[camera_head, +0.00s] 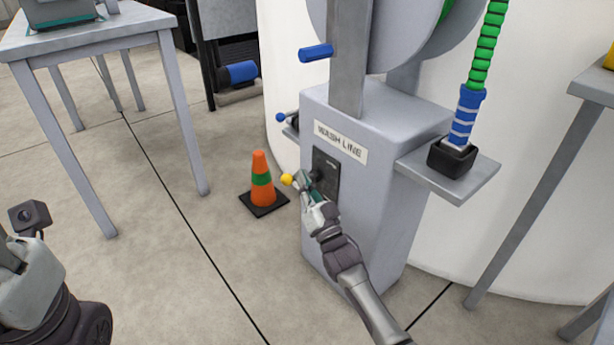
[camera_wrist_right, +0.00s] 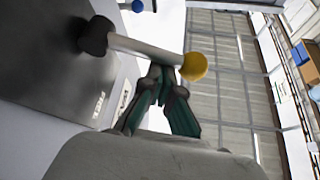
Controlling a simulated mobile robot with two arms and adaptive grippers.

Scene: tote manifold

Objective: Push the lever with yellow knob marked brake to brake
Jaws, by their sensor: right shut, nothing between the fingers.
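The lever with a yellow knob (camera_head: 287,179) sticks out from a dark plate (camera_head: 325,174) on the front of the grey wash line cabinet (camera_head: 370,215). In the right wrist view its pale rod runs from a black pivot (camera_wrist_right: 94,36) to the yellow knob (camera_wrist_right: 194,66). My right gripper (camera_head: 306,182) is at the lever; in the right wrist view its closed fingertips (camera_wrist_right: 160,75) are right at the rod, close to the knob, with nothing between them. Whether they touch the rod I cannot tell. The brake marking is not readable.
An orange cone (camera_head: 262,180) with a green band stands on the floor left of the cabinet. A grey table (camera_head: 90,36) is at the upper left. A side shelf (camera_head: 450,174) holds a black block with a green and blue hose. Floor between table and cabinet is mostly clear.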

